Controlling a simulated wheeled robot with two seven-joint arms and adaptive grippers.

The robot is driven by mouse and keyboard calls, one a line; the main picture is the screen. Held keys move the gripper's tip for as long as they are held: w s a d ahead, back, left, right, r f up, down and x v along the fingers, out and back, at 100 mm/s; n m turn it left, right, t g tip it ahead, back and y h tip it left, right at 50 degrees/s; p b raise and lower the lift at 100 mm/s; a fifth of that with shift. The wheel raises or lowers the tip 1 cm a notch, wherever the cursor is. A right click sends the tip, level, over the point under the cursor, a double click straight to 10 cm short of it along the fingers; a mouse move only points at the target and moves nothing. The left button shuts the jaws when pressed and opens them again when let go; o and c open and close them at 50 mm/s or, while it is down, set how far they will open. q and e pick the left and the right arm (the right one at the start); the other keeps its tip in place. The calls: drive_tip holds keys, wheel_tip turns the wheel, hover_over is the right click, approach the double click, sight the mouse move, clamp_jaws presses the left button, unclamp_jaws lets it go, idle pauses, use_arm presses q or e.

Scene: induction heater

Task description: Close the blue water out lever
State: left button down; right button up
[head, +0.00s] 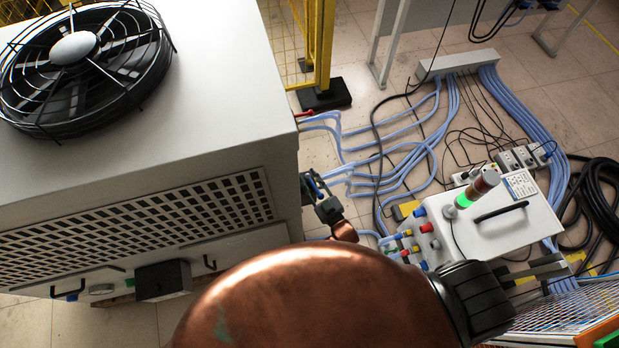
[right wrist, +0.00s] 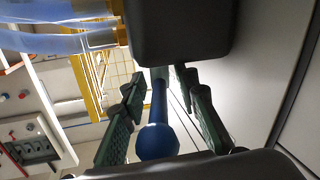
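The blue lever shows in the right wrist view as a blue stem with a rounded ball end (right wrist: 158,140). It lies between the two green-padded fingers of my right gripper (right wrist: 161,85), with visible room on both sides. In the head view my right gripper (head: 319,192) is at the right side of the large white cabinet (head: 225,85). Only a small bit of blue (head: 314,184) shows there between the fingers. My right gripper is open around the lever. The lever's pivot is hidden behind a dark block (right wrist: 180,30). My left gripper is not in view.
A red lever (head: 304,113) sits farther back on the cabinet's side. Blue hoses (head: 385,150) run across the floor to a manifold (head: 458,63). A white unit (head: 500,222) with a signal light stands on the right. A yellow fence (head: 318,45) stands behind.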

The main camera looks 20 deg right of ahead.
drive_tip(key=v, duration=1.1)
drive_tip(key=shift+s, duration=0.3)
drive_tip(key=shift+d, duration=0.1)
drive_tip(key=shift+c, duration=0.6)
